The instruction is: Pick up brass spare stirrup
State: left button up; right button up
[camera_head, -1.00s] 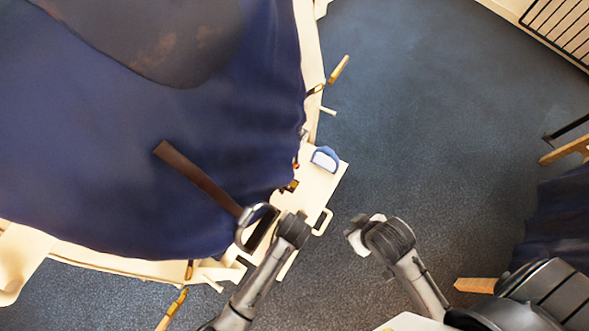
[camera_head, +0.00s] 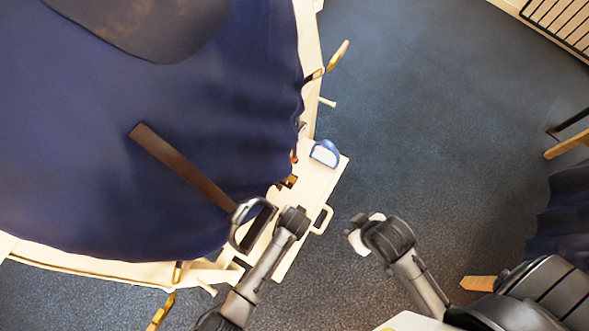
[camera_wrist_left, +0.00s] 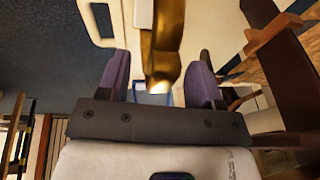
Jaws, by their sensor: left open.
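A brass piece (camera_wrist_left: 165,45), which looks like the spare stirrup, is between the two fingers of my left gripper (camera_wrist_left: 160,78) in the left wrist view. The fingers are apart on either side of it; contact cannot be told. In the head view a small brass-brown piece (camera_head: 288,182) shows at the inner edge of the cream tray (camera_head: 322,187), just beyond my left gripper (camera_head: 292,213). Much of its shape is hidden. My right gripper (camera_head: 361,236) hangs over the floor to the right, apart from the tray; its jaws are unclear.
A dark blue cloth (camera_head: 80,170) covers the large form at left. A brown strap (camera_head: 180,165) with a silver stirrup (camera_head: 238,228) hangs close beside my left gripper. A blue-rimmed item (camera_head: 325,153) sits on the tray. Open floor (camera_head: 430,130) lies right.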

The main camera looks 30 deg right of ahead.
pick_arm(q)
jog(key=shift+f, duration=0.1)
grip_shut()
dwell(0.5)
